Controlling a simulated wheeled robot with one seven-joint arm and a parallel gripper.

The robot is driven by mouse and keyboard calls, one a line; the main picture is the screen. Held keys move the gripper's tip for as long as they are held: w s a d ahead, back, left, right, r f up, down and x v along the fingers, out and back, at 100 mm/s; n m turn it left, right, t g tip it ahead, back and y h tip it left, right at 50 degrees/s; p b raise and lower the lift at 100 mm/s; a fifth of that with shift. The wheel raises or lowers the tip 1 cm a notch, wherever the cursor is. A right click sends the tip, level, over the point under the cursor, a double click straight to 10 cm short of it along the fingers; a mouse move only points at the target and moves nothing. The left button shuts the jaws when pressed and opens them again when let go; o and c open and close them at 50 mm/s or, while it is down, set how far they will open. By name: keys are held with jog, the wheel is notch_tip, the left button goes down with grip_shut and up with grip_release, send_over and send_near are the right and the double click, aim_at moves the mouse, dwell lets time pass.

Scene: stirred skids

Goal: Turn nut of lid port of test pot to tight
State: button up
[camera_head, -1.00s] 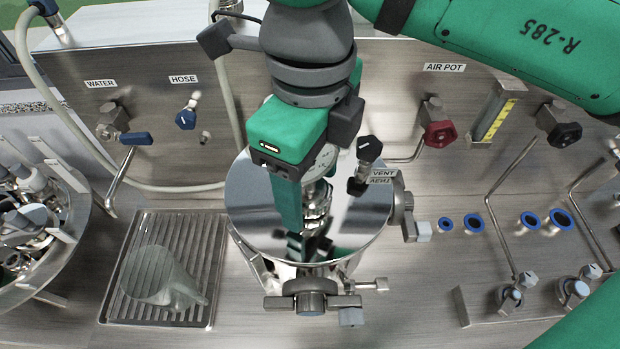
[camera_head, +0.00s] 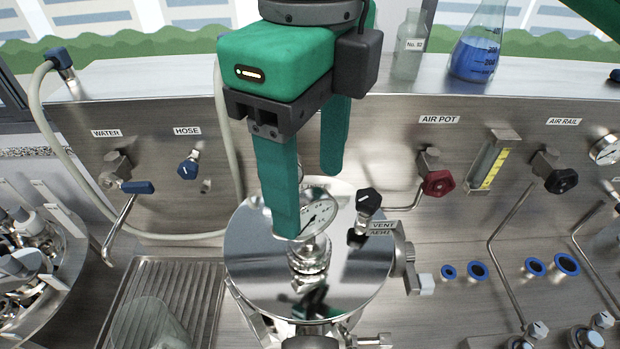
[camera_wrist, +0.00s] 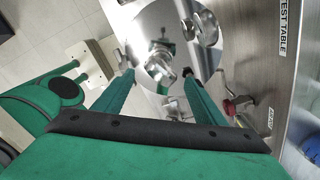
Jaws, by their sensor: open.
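The test pot's round mirror-like steel lid (camera_head: 252,262) lies in the middle of the head view. The lid port's steel nut (camera_head: 308,264) is at the lid's centre, below a dial gauge (camera_head: 320,214) that one finger partly covers. My gripper (camera_head: 309,204) is open and empty, pointing down above the lid. Its near finger overlaps the gauge in the picture; its far finger is behind and higher. In the wrist view, the fitting (camera_wrist: 163,72) shows between the fingertips, with lid (camera_wrist: 150,28) around it. I cannot tell how tight the nut is.
A black vent knob (camera_head: 368,201) rises from the lid's right side. A clamp (camera_head: 408,254) holds its right edge. A red air-pot knob (camera_head: 438,183) is on the back panel. A glass vessel (camera_head: 148,326) lies on the drain grid (camera_head: 200,282) at left. Flasks (camera_head: 476,48) stand on the shelf.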

aim_at(314, 239)
jog(key=n, duration=0.1)
jog(key=d+n+y, duration=0.1)
jog(key=n, duration=0.1)
jog(key=shift+w+g, duration=0.3)
jog(key=shift+w, duration=0.05)
jog(key=n, duration=0.2)
jog(key=w+d+n+y, duration=0.1)
jog(key=shift+d+f+n+g, duration=0.1)
jog(key=shift+n+g, duration=0.2)
jog(key=shift+n, duration=0.1)
jog(key=f+n, duration=0.1)
jog(key=f, duration=0.2)
jog(key=a+f+n+y, duration=0.1)
jog(key=f+n, duration=0.1)
jog(key=f, duration=0.2)
jog(key=s+f+n+g, duration=0.1)
jog(key=f+n, duration=0.1)
jog(key=f, duration=0.1)
jog(key=shift+a+f+y, duration=0.35)
jog(key=shift+a+y, duration=0.05)
jog(key=c, duration=1.1)
